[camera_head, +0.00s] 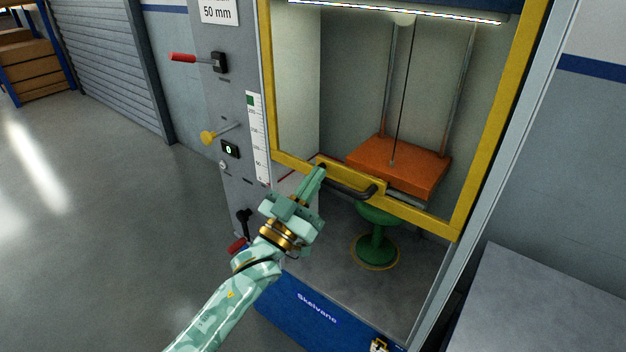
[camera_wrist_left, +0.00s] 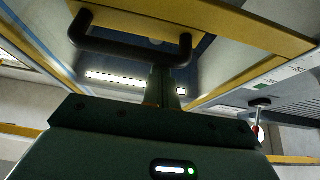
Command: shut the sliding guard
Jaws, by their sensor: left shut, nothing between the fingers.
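The sliding guard (camera_head: 465,190) is a clear panel in a yellow frame on the front of the test machine. Its lower yellow bar hangs partway down, with an open gap below it. A dark bar handle (camera_head: 352,192) is fixed to that lower bar; the handle also shows in the left wrist view (camera_wrist_left: 125,47). My left gripper (camera_head: 321,169) is shut and empty, its fingertips at the lower bar beside the handle's left end. I cannot tell if they touch it. My right gripper is not in view.
Behind the guard hangs an orange block (camera_head: 398,167) above a green stool (camera_head: 376,248). The machine's left panel has a red-handled lever (camera_head: 184,57), a yellow knob (camera_head: 208,137) and a scale (camera_head: 257,135). A grey table (camera_head: 540,300) stands at the lower right. Open floor lies left.

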